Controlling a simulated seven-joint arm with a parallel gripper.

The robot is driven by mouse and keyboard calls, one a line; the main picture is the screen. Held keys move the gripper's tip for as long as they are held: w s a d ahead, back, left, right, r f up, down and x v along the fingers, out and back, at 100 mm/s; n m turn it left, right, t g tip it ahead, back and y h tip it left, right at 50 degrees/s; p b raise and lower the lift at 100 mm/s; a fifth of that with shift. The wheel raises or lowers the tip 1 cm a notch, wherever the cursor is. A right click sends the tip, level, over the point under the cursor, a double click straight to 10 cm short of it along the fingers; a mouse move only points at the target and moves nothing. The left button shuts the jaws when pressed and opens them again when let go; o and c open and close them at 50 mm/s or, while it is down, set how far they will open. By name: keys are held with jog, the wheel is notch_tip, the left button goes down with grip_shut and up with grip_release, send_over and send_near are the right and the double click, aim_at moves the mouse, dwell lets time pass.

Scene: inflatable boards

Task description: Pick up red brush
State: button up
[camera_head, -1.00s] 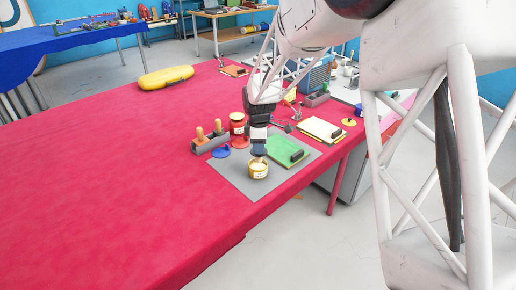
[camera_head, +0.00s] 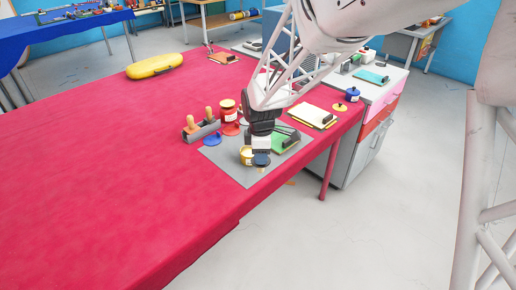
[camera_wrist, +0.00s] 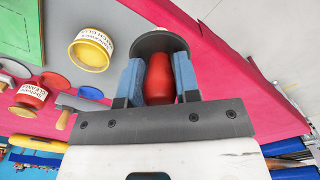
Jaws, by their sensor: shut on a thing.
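My gripper (camera_head: 261,153) is low over the right end of the red table, just right of the open yellow can (camera_head: 246,156). In the wrist view its blue fingers (camera_wrist: 158,78) are shut on a red, rounded handle, which I take for the red brush (camera_wrist: 159,82). A dark round disc shows beyond the handle; whether it belongs to the brush I cannot tell. In the head view the gripper hides most of the brush. The can also shows in the wrist view (camera_wrist: 91,50), apart from the fingers.
A grey mat (camera_head: 222,154) lies under the can. A green board (camera_head: 284,141), a red can (camera_head: 229,111), a blue lid (camera_head: 211,139) and a grey holder with wooden-handled tools (camera_head: 203,131) are close by. The table's left side is clear apart from a yellow case (camera_head: 155,65).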

jog(key=shift+s+d, duration=0.15)
jog(key=shift+s, duration=0.45)
jog(key=shift+r, duration=0.1)
jog(key=shift+o, duration=1.4)
jog(key=shift+c, duration=1)
jog(key=shift+w, duration=0.1)
jog(key=w+a+r, duration=0.1)
jog(key=w+a, duration=0.1)
jog(key=w, duration=0.5)
jog(key=w+a+r, duration=0.1)
jog(key=w+a, duration=0.1)
jog(key=w, duration=0.6)
jog(key=shift+a, duration=0.15)
jog(key=shift+w, duration=0.1)
